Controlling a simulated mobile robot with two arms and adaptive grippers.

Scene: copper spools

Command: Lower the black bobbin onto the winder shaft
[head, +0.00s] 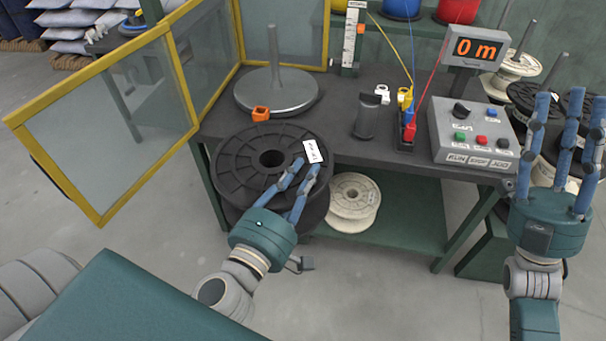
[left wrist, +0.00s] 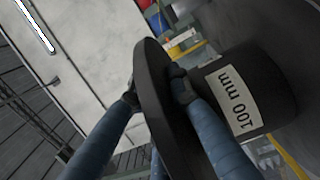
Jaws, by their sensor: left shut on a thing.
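The black bobbin (head: 238,160) is held by my left gripper (head: 306,178), whose fingers grip the right side of its upper flange, near a white label. Its centre hole faces up. In the left wrist view the fingers close on the flange (left wrist: 152,85), and the core behind carries a "100 mm" label. The winder shaft (head: 276,55) stands upright and bare on a round grey plate (head: 250,98). The bobbin is nearer to me than the shaft, at the bench's front edge, not over it. My right gripper (head: 566,115) is open and empty at the right.
A yellow-framed guard (head: 105,65) borders the bench (head: 335,140) on the left. An orange part (head: 260,113) sits between bobbin and plate. A dark cylinder (head: 366,120), wire guide (head: 407,130) and control box (head: 470,135) stand to the right. A pale spool (head: 352,205) lies below.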

